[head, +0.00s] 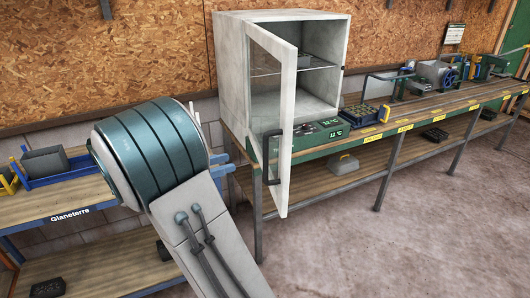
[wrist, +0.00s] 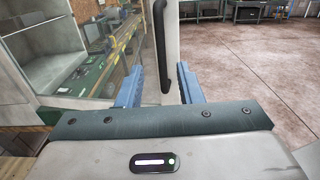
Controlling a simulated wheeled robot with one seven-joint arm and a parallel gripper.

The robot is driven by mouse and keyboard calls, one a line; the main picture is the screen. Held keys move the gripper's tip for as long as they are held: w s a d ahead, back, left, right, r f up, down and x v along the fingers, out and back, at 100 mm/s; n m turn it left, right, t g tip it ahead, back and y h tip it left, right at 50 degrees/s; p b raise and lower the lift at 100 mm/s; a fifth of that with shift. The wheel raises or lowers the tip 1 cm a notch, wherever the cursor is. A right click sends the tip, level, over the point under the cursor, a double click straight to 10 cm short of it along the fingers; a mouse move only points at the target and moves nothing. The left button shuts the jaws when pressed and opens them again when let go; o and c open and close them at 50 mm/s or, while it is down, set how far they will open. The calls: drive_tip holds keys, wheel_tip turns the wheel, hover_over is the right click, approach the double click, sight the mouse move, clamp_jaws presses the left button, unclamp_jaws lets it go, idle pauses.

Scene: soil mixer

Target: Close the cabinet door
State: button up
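The white cabinet (head: 225,70) stands on the bench, its glass door (head: 290,120) swung wide open toward the front. A dark vertical handle (head: 272,150) is on the door; in the wrist view the handle (wrist: 162,45) appears between my fingertips, beside the door's pale edge (wrist: 173,30). My gripper (wrist: 160,68) is open and empty, with two blue fingers. In the head view my gripper (head: 226,165) is partly hidden by my arm and lies left of the door, apparently short of the handle.
A long workbench (head: 440,105) with trays and machines runs right from the cabinet. A shelf unit (head: 60,195) with a blue crate stands at left. A small display unit (head: 335,128) sits by the cabinet's base. The floor (head: 400,230) at right is clear.

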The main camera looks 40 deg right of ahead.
drive_tip(key=p+x, duration=0.2)
drive_tip(key=x, duration=1)
drive_tip(key=shift+d, duration=0.1)
clamp_jaws()
